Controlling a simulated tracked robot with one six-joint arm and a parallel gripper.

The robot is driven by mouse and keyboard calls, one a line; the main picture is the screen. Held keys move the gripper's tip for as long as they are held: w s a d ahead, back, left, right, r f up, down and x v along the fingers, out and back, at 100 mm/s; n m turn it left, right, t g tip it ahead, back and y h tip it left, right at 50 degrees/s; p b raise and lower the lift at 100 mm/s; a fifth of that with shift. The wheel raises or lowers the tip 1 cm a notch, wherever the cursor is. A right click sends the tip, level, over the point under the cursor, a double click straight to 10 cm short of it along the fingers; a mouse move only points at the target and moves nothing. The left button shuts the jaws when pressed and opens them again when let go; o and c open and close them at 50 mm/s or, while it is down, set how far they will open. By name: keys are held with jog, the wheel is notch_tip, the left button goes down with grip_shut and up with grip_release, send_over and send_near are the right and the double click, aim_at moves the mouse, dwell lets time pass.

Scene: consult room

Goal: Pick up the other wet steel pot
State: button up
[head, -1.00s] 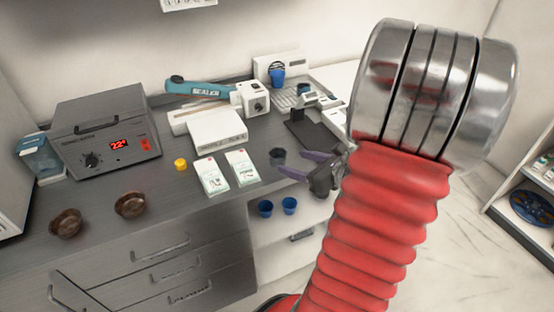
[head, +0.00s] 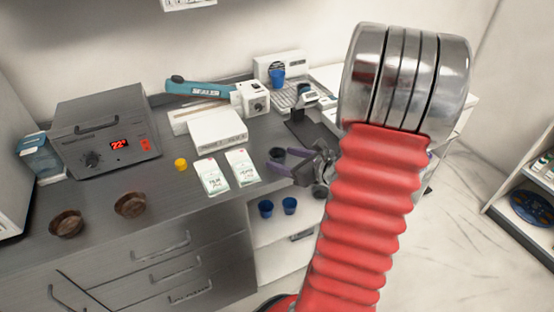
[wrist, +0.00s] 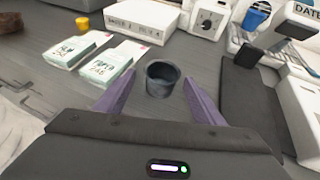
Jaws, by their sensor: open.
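A small dark grey steel pot (wrist: 162,78) stands upright on the grey counter in the wrist view, its open mouth up. In the head view the pot (head: 277,154) is at the counter's right part, beside two white-and-green packets. Whether it is wet I cannot tell. My gripper (wrist: 159,84) is open, its purple fingers pointing toward the pot, one on each side of the view of it. In the head view my gripper (head: 288,164) is just to the right and front of the pot. Nothing is held.
The packets (wrist: 105,66) lie close left of the pot. A dark stand (wrist: 251,97) is close right. Behind are a white box (head: 217,130) and a blue cup (head: 277,77) on a rack. Two blue cups (head: 266,208) sit below the counter; two brown bowls (head: 130,204) are left.

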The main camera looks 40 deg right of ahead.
aim_at(284, 159)
jog(key=shift+x, duration=1.95)
jog(key=shift+d, duration=0.1)
jog(key=c, duration=1.1)
